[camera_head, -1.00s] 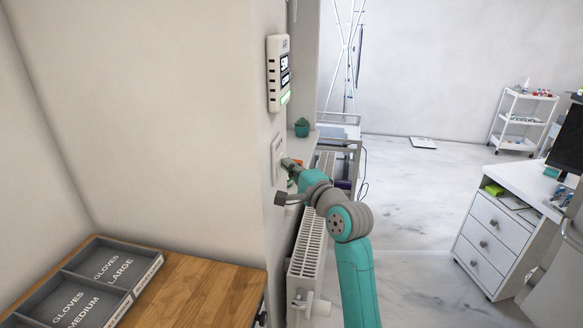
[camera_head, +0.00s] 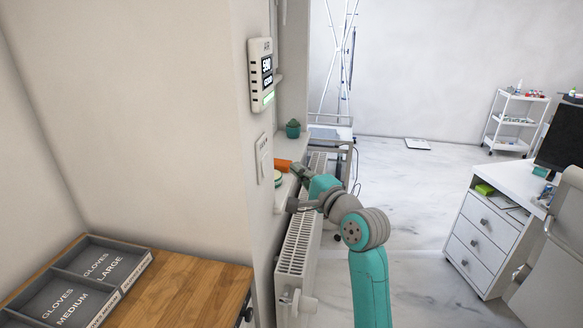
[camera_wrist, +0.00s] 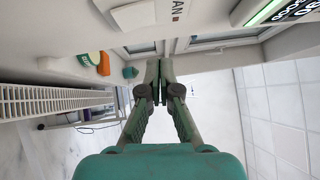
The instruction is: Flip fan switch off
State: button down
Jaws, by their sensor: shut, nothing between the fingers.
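The fan switch (camera_head: 264,158) is a white plate on the wall edge below the wall display in the head view. In the wrist view the switch plate (camera_wrist: 140,14) shows at the top, with lettering ending in "AN" beside it. Whether its rocker is on or off cannot be made out. My gripper (camera_head: 296,169) is to the right of the switch, apart from the plate. In the wrist view my gripper (camera_wrist: 159,66) has its fingertips together with nothing between them, below the plate in the picture.
A white display unit (camera_head: 261,75) hangs above the switch. A radiator (camera_head: 300,245) is below. A wooden counter with glove trays (camera_head: 119,276) stands left.

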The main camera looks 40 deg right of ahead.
jog(key=shift+s+a+r, duration=0.15)
jog(key=shift+s+a, duration=0.05)
jog(key=shift+s, duration=1.2)
jog(key=shift+s+a+r, duration=0.15)
jog(key=shift+s, duration=1.2)
